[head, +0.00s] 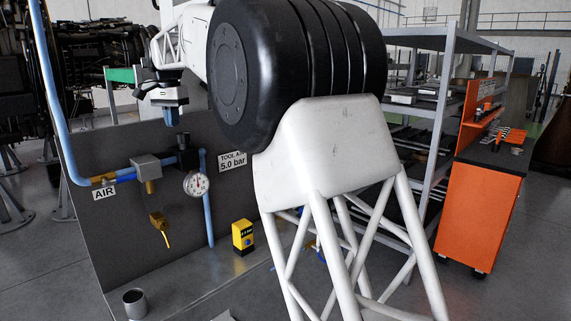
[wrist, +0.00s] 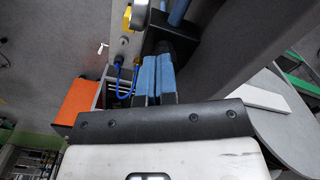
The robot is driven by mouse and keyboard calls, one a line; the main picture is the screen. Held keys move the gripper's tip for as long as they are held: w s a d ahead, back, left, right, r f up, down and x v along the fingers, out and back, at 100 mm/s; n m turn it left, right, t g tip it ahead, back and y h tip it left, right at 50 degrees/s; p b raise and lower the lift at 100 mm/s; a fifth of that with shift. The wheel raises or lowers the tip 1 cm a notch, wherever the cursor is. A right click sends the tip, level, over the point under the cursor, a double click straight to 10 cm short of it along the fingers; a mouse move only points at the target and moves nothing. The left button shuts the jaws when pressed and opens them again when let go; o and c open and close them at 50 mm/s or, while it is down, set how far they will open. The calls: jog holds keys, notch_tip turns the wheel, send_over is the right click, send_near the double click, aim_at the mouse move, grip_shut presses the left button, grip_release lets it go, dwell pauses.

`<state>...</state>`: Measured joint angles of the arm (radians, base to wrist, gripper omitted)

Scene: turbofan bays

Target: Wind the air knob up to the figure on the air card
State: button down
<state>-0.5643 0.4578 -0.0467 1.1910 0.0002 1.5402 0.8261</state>
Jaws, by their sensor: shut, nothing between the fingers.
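The air card (head: 233,161) on the grey panel reads "TOOL A…" and "5.0 bar"; part of its top line is hidden behind my arm. The air knob (head: 184,140) is a small black knob on top of the dark regulator, above the round white gauge (head: 196,184).
Blue pipe (head: 57,92) runs down to a grey block (head: 145,167) beside an "AIR" label (head: 104,193). A yellow box (head: 242,237) and metal cup (head: 135,303) stand on the bench. An orange cabinet (head: 478,212) is at right.

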jog(key=shift+r, duration=1)
jog(key=s+d+r+n+t+y, duration=0.2)
jog(key=s+d+n, duration=0.1)
jog(key=s+d, duration=1.15)
jog(key=s+d+f, duration=0.3)
jog(key=s+d, duration=0.2)
jog(key=d, duration=0.4)
jog(key=s+d+f, duration=0.3)
jog(key=s+d, duration=0.1)
jog(key=d, duration=0.4)
jog(key=s+d+f+h, duration=0.1)
jog(key=s+d+f, duration=0.9)
jog(key=s, duration=0.3)
jog(key=s+d+f+h, duration=0.1)
jog(key=s+d+f, duration=0.9)
jog(key=s, duration=0.4)
jog(key=shift+s+f+t, duration=0.3)
jog(key=shift+f, duration=0.2)
